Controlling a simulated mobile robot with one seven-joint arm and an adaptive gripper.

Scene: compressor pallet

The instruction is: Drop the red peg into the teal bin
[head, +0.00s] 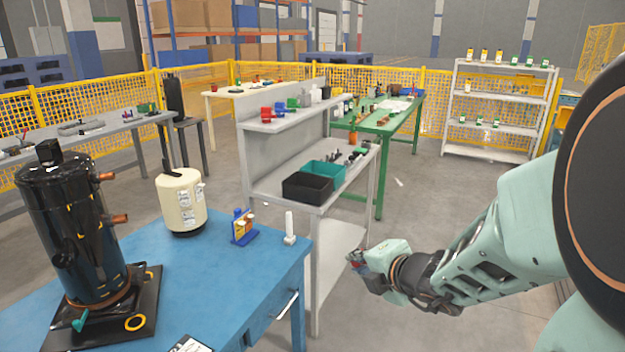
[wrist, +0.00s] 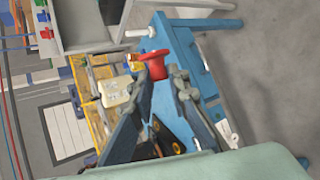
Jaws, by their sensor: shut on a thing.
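The red peg (wrist: 154,66) is between the tips of my gripper's two dark fingers in the wrist view. My gripper (wrist: 157,78) is shut on it, and the fingers hide part of its sides. In the head view, my gripper (head: 356,261) is in front of the grey workbench, to the right of the blue table, with only a small bit of red showing at its tip. The teal bin (head: 334,180) is on the grey workbench, behind my gripper and higher in the picture. I cannot make out the teal bin in the wrist view.
A black bin (head: 305,190) stands beside the teal bin, on its near side. The blue table (head: 215,290) holds a black compressor (head: 75,225), a cream tank (head: 181,201) and a white peg-like part (head: 289,228). A green table (head: 384,140) stands behind the workbench. Floor is open to the right.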

